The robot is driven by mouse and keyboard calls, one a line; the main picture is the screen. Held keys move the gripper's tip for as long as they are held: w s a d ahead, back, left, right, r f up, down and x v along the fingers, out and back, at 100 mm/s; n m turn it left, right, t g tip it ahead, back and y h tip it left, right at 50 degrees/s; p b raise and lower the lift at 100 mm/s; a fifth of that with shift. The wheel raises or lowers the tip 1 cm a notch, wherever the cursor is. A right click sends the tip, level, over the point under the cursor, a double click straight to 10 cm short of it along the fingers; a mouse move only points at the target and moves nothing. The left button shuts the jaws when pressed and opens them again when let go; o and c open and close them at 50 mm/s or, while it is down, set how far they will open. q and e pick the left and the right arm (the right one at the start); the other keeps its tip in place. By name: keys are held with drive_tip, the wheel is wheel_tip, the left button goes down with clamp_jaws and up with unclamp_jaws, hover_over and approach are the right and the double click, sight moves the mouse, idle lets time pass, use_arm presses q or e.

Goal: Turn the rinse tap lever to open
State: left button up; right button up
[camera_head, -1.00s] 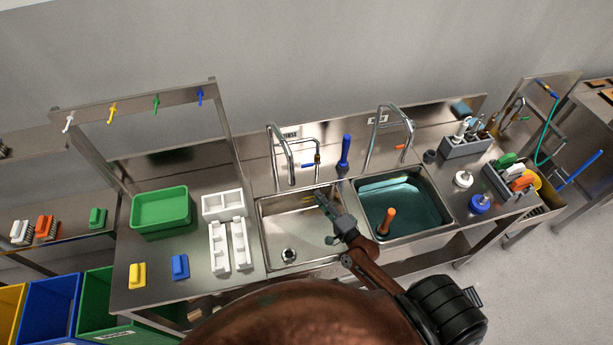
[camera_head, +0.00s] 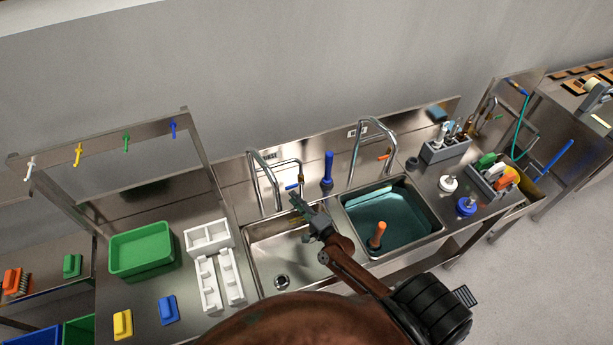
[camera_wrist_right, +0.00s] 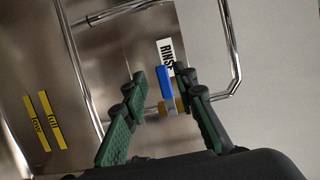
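The rinse tap (camera_head: 256,180) is a curved steel pipe behind the left sink basin, beside a "RINSE" label (camera_wrist_right: 167,56). Its small blue lever (camera_head: 292,186) with an orange-brown collar points left in the head view. In the right wrist view the blue lever (camera_wrist_right: 164,82) shows between my open fingers, with its collar (camera_wrist_right: 171,106) below. My right gripper (camera_head: 301,205) is open and empty, just in front of and below the lever. I cannot tell whether a finger touches the lever. My left gripper is not in view.
The left basin (camera_head: 268,288) is empty; the right basin (camera_head: 425,237) holds water and an orange-handled tool (camera_head: 377,234). A blue upright handle (camera_head: 328,168) stands close right of the rinse lever. A second tap (camera_head: 392,135) stands further right. White holders (camera_head: 208,285) and a green tub (camera_head: 142,250) are left.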

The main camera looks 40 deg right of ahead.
sight(295, 185)
drive_tip(key=shift+w+a+b, duration=0.15)
drive_tip(key=shift+w+b, duration=0.2)
drive_tip(key=shift+w, duration=2)
drive_tip(key=shift+w, duration=0.15)
drive_tip(key=shift+c, duration=0.7)
clamp_jaws()
